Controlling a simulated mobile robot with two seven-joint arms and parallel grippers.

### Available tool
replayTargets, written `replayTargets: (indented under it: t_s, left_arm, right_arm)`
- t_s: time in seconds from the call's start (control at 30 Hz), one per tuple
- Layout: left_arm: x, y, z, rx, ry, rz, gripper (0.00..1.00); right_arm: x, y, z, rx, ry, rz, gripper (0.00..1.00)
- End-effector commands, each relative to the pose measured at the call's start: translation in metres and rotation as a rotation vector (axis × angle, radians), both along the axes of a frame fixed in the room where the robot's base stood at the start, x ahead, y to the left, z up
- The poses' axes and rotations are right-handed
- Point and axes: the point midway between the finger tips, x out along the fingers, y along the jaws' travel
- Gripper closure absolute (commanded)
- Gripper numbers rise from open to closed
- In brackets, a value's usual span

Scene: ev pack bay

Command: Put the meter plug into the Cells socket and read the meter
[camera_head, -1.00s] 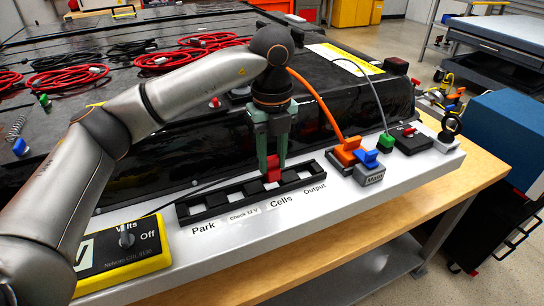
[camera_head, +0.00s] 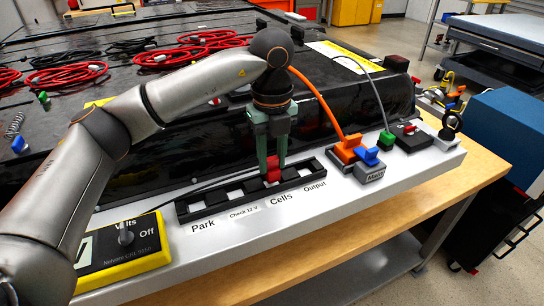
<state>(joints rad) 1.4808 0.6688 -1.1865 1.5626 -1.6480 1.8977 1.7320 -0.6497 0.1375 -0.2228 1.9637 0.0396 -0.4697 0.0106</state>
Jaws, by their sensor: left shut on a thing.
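The red meter plug (camera_head: 273,172) is between the fingers of my left gripper (camera_head: 272,165), which is shut on it and points down. The plug is at the opening above the Cells label on the black socket strip (camera_head: 182,211). Its lower end is hidden, so I cannot tell how deep it sits. The strip's labels read Park, Check 12 V, Cells and Output. The yellow meter (camera_head: 150,262) is at the lower left, with a dark knob between Volts and Off. My left arm covers part of its display, and no reading can be made out. My right gripper is not in view.
The black battery pack (camera_head: 350,105) stands behind the strip, with coiled red cables (camera_head: 205,57) on top. An orange connector (camera_head: 347,149) with a cable, a blue-topped block (camera_head: 369,172) and a green plug (camera_head: 386,138) are to the right. The pale ledge (camera_head: 400,180) is clear in front.

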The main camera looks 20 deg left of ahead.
Motion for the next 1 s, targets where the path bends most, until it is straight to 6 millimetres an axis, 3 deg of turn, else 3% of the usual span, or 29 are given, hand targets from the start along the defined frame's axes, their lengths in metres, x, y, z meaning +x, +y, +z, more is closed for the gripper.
replayTargets:
  t_s: [0.8, 0.83, 1.0]
  left_arm:
    - [0.000, 0.000, -0.017, 0.000, 0.000, 0.000, 1.00]
    - [0.000, 0.000, -0.016, -0.001, -0.001, 0.000, 0.63]
    - [0.000, 0.000, -0.016, 0.000, 0.000, 0.000, 0.43]
  right_arm:
    - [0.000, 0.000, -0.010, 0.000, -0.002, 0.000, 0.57]
    - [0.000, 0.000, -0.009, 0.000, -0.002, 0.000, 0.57]
    - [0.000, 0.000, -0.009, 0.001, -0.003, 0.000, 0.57]
